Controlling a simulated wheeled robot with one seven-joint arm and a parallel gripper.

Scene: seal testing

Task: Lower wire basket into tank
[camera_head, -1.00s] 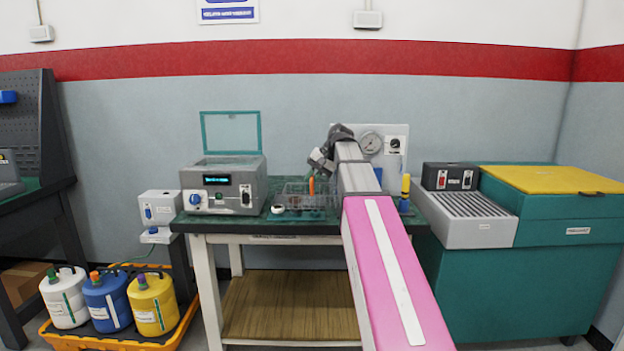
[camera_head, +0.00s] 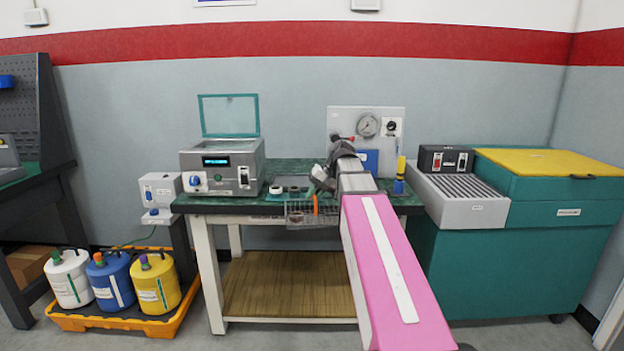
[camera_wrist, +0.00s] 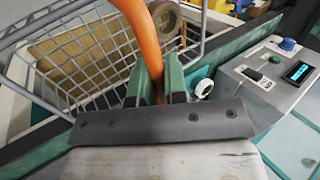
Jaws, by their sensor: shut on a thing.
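The wire basket (camera_head: 300,217) hangs in front of the bench's front edge in the head view. Its orange handle (camera_head: 315,204) rises to my gripper (camera_head: 318,183). In the wrist view, my gripper (camera_wrist: 160,84) has its green fingers shut around the orange handle (camera_wrist: 146,45). The basket mesh (camera_wrist: 75,72) spreads to the left, with a round brownish piece (camera_wrist: 165,17) at its far end. A grey box with a display and a raised teal lid (camera_head: 222,166) stands on the bench, left of the basket. I cannot tell whether it is the tank; its inside is hidden.
On the green bench (camera_head: 250,205) lie a white ring (camera_head: 276,189) and small items. A gauge panel (camera_head: 365,140) stands behind my arm, a yellow-and-blue tool (camera_head: 400,177) to its right. Right stands a green cabinet with a yellow lid (camera_head: 550,164).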

